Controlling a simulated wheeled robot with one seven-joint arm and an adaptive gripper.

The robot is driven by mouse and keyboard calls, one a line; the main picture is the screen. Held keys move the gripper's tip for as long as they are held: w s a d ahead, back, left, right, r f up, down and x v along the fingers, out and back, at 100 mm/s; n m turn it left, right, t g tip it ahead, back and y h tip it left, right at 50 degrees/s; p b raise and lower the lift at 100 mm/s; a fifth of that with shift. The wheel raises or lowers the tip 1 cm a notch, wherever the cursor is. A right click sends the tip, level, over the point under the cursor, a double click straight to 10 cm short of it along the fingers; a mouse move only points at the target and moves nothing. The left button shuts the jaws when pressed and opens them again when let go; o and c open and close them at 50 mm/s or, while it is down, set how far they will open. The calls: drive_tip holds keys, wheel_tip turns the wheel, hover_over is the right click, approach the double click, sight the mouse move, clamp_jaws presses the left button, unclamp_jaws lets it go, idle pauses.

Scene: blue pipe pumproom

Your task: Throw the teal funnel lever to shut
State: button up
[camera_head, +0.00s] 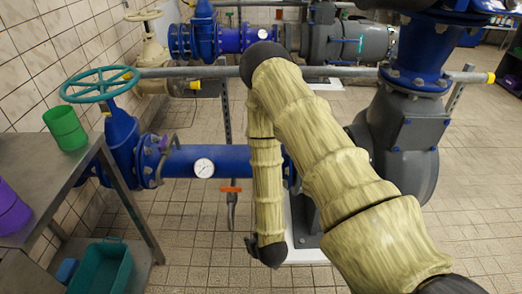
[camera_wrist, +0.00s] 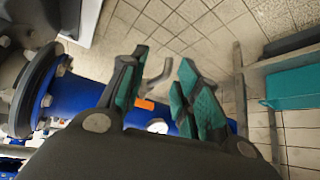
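My gripper (camera_wrist: 162,58) is open and empty in the wrist view, with teal pads on its two fingers. In the head view my arm reaches down in front of the blue pipe (camera_head: 220,161). A hanging grey hooked lever (camera_head: 232,212) with an orange piece (camera_head: 231,189) is left of my arm. The hooked lever (camera_wrist: 158,74) and orange piece (camera_wrist: 145,104) also show between the fingers, apparently beyond them. I cannot make out a lever clearly shaped like a funnel. A small teal handle (camera_head: 360,43) shows on the grey pump at the back, far from my gripper.
A teal handwheel (camera_head: 100,84) tops the blue valve at left. A metal table (camera_head: 55,170) holds green and purple buckets, with a teal crate (camera_head: 100,268) below. A horizontal grey rail (camera_head: 200,72) crosses behind my arm. Tiled floor is clear at lower left-centre.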

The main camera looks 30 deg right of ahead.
drive_tip(key=w+d+r+m+t+h+b, duration=0.1)
drive_tip(key=w+d+r, duration=0.3)
drive_tip(key=w+d, duration=0.4)
drive_tip(key=w+d+r+m+t+h+b, duration=0.2)
drive_tip(key=w+d+r+t+h, duration=0.2)
drive_tip(key=w+d, duration=0.3)
drive_tip(key=w+d+r+m+t+h+b, duration=0.1)
drive_tip(key=w+d+r, duration=0.5)
drive_tip(key=w, duration=0.8)
drive_tip(key=shift+w+d+t+h+b, duration=0.15)
drive_tip(key=shift+d+t+h, duration=0.3)
drive_tip(key=shift+d+h, duration=0.2)
drive_tip(key=shift+w+d+t+h+b, duration=0.15)
drive_tip(key=shift+d+t+h, duration=0.35)
drive_tip(key=shift+d, duration=0.2)
drive_tip(key=shift+c, duration=0.2)
clamp_jaws()
